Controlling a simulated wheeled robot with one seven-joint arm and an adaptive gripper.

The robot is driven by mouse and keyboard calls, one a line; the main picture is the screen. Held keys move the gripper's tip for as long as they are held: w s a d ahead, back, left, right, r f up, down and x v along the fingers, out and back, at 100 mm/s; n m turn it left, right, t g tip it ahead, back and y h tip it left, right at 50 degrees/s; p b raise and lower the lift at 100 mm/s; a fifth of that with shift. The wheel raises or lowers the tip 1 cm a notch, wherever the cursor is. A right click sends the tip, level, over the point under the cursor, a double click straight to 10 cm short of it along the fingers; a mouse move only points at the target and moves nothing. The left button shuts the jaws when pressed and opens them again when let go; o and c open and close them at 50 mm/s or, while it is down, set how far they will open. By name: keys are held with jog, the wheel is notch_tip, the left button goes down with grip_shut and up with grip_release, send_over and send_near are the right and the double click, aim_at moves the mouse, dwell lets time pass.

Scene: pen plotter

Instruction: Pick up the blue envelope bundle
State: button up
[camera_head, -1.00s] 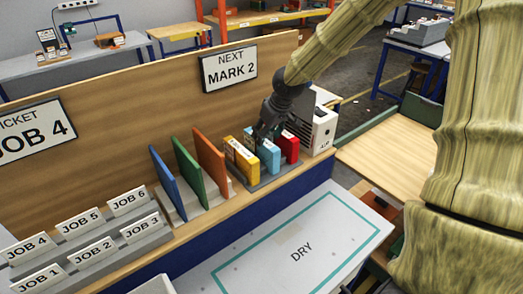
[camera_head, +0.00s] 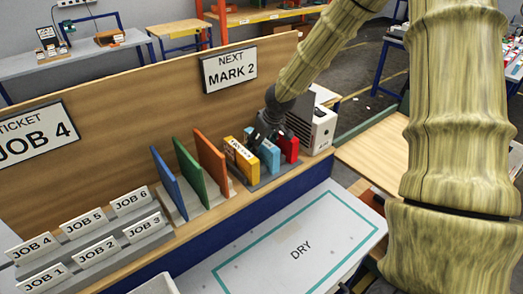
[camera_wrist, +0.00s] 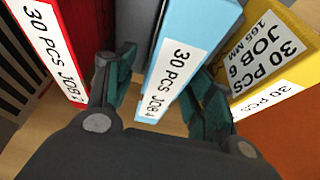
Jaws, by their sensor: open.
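The blue envelope bundle (camera_head: 270,156) stands upright in a grey holder between a yellow and a red bundle. Its label in the wrist view reads 30 PCS JOB 4 (camera_wrist: 172,75). My gripper (camera_head: 262,138) is over the bundle. In the wrist view my gripper (camera_wrist: 165,95) is open, with one green-padded finger on each side of the blue bundle. I cannot tell whether the pads touch it.
The red bundle (camera_wrist: 58,50) and the yellow bundles (camera_wrist: 275,50) stand close on either side. Blue, green and orange panels (camera_head: 210,158) stand to the left. A white box (camera_head: 312,128) stands to the right. The DRY mat (camera_head: 300,225) in front is clear.

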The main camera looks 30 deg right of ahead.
jog(key=shift+c, duration=0.2)
grip_shut()
jog(key=shift+r, duration=0.1)
